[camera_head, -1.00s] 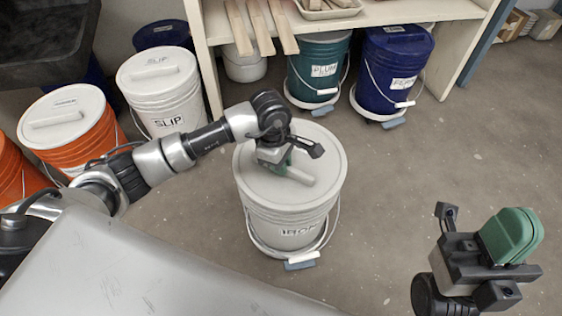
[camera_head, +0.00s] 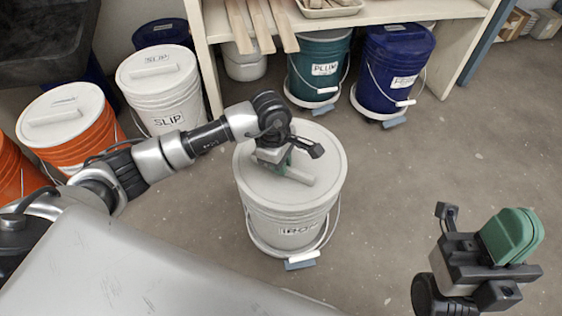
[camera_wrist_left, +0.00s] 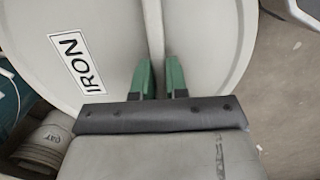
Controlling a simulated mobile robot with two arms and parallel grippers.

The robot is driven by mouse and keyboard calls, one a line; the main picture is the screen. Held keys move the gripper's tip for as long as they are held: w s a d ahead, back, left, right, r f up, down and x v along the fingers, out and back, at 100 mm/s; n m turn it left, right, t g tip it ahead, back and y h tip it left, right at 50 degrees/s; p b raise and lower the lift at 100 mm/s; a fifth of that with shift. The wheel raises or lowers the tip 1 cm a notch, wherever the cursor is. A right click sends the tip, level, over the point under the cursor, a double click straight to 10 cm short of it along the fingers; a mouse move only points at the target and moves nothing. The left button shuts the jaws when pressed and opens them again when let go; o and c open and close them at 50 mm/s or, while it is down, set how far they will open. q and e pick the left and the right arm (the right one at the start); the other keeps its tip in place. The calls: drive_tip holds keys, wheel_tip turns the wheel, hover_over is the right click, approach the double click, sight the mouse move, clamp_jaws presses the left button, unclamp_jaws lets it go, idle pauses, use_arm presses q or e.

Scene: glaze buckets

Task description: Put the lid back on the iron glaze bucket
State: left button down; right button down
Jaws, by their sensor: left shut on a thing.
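The iron glaze bucket (camera_head: 285,228) is a pale grey bucket with an IRON label, standing upright on a wheeled base in the middle of the floor. Its round grey lid (camera_head: 262,192) lies level over the bucket's mouth, lined up with the rim; I cannot tell whether it is pressed down. My left gripper (camera_head: 288,168) is shut on the lid's bar handle (camera_head: 301,178). In the left wrist view the green fingers (camera_wrist_left: 160,78) stand either side of the handle (camera_wrist_left: 153,30), beside the lid's IRON label (camera_wrist_left: 77,63). My right gripper (camera_head: 510,238) is at the right, away from the bucket; its finger gap is unclear.
A white SLIP bucket (camera_head: 165,102) and orange buckets (camera_head: 95,130) stand at the left. A green PLUM bucket (camera_head: 320,72) and a blue bucket (camera_head: 392,78) stand under the shelf (camera_head: 360,18). The floor right of the iron bucket is clear.

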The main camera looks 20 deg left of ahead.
idle(0.4)
use_arm(q)
drive_tip(key=c, duration=0.6)
unclamp_jaws()
drive_tip(key=shift+f, duration=0.1)
